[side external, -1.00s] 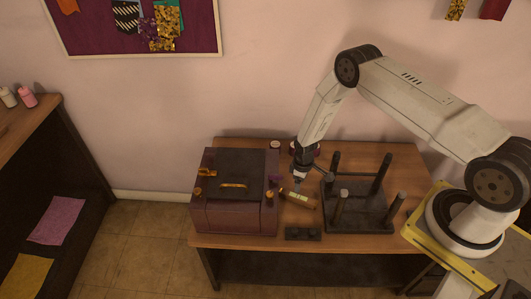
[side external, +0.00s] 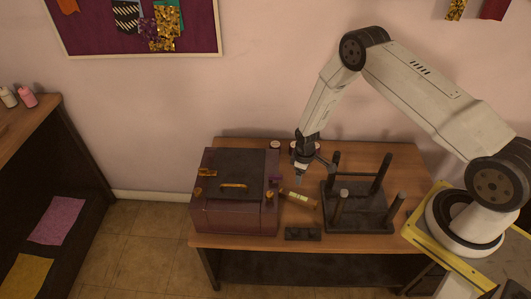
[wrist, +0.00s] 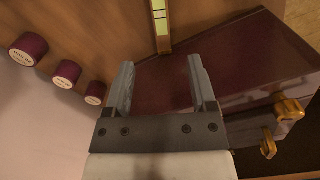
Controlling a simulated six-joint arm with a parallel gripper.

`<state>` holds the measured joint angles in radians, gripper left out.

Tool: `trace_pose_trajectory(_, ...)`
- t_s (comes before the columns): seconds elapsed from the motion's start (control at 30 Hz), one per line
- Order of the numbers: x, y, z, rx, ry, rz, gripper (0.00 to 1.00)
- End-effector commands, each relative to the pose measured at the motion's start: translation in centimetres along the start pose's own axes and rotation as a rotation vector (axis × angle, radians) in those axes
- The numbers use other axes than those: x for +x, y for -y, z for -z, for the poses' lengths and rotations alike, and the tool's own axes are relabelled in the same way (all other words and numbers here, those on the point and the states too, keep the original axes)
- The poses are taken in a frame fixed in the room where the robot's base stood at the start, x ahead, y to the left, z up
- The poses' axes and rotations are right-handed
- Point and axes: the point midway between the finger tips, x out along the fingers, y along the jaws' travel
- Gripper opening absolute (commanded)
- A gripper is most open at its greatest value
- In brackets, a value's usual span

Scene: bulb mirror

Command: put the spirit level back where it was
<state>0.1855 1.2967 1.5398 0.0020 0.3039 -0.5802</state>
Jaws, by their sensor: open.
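The spirit level (side external: 298,197), a short brown bar with a yellow-green vial, lies on the table between the maroon box and the black upturned stand. In the wrist view, part of the level (wrist: 161,24) shows at the top, beyond my fingertips, its near end close to the box's edge. My gripper (side external: 299,181) is open and empty, just behind and above the level in the side view. In the wrist view, my gripper's (wrist: 161,68) two fingers are spread apart with nothing between them.
The maroon box (side external: 222,219) with gold fittings stands left of the level. The black stand (side external: 358,190), legs up, is at right. A dark block (side external: 303,234) lies at the table's front. Several maroon, white-topped cylinders (wrist: 67,73) stand on the table's far side.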

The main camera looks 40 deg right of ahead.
Motion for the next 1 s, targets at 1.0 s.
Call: trace_pose_trajectory(1.0, -17.7, 4.2, -0.2, 0.166, -0.093, -0.041, 0.73)
